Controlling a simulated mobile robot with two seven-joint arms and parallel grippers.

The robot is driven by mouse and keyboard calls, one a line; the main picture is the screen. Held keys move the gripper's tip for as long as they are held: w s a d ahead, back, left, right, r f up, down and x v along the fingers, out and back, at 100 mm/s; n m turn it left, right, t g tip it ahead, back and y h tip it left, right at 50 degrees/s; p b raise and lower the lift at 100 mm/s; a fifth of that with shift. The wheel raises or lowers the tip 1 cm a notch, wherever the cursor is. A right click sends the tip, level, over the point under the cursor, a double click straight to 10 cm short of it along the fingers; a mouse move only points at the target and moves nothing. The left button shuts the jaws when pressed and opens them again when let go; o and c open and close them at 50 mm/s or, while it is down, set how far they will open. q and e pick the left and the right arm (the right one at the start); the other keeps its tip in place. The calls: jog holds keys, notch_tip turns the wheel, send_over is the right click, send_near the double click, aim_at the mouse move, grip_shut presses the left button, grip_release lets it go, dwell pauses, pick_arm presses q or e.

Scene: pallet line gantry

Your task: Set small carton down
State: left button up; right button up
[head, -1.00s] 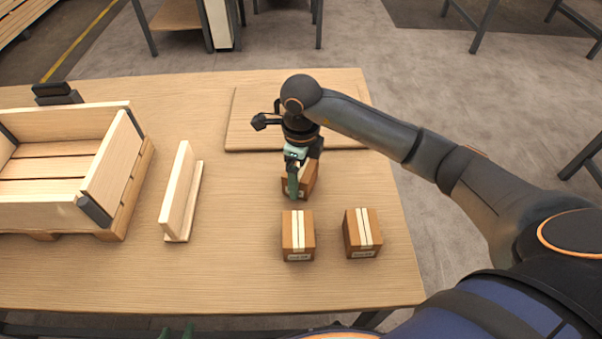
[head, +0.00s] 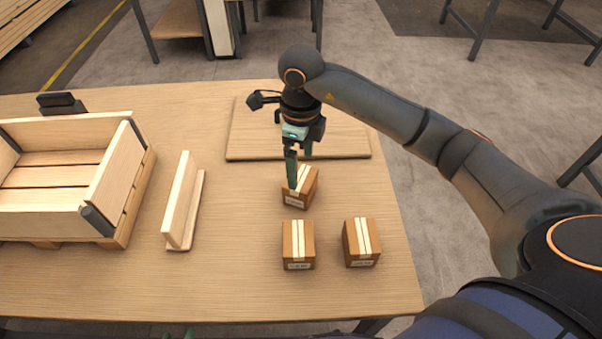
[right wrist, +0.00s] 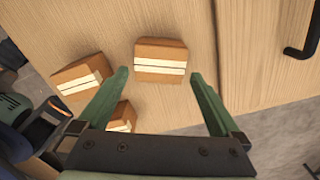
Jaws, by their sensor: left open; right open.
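Three small brown cartons with pale tape stand on the table. The rear carton (head: 302,190) sits slightly turned, with the front carton (head: 298,245) and the right-hand carton (head: 361,242) nearer me. My right gripper (head: 300,172) is open just above and behind the rear carton, empty. In the right wrist view, a carton (right wrist: 161,62) shows beyond and between the spread fingertips (right wrist: 158,76), with clear space around it. Two more cartons show at the left (right wrist: 82,80) and lower left (right wrist: 122,117). My left gripper (head: 178,333) shows only its green tips at the bottom edge.
A wooden crate (head: 110,180) on a pallet stands at the table's left. An upright L-shaped wooden piece (head: 182,205) stands between it and the cartons. A flat wooden board (head: 245,140) lies at the back. The front left of the table (head: 150,285) is clear.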

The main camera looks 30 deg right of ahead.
aim_at(301, 177)
notch_tip(301, 177, up, 4)
jog(key=shift+r, duration=0.25)
